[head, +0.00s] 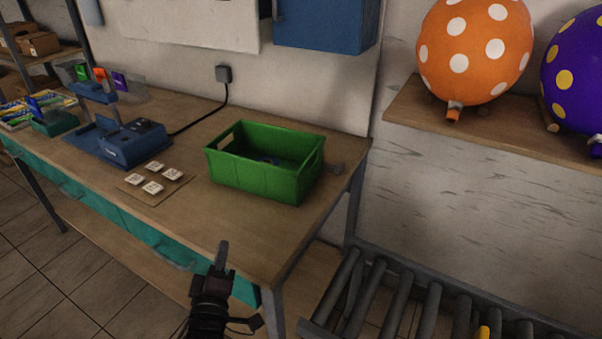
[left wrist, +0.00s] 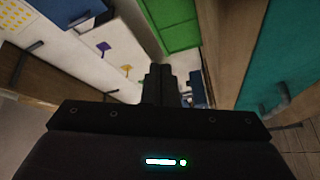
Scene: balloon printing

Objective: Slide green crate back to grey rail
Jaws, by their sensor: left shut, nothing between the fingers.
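The green crate (head: 262,180) stands upright on the wooden table (head: 225,222), towards its right end. Something small and dark blue lies inside it; the rest of its floor is dark. My left gripper (head: 223,250) is shut and empty, in front of the table's front edge and apart from the crate. The crate also shows beyond the fingers in the left wrist view (left wrist: 175,25). My right gripper is not in view.
Left of the crate are a board with several white tiles (head: 155,181) and a blue machine (head: 118,143) with a black cable. A roller conveyor (head: 400,295) lies lower right. A shelf (head: 400,110) holds orange (head: 475,50) and purple balloons. Teal drawers (head: 130,225) front the table.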

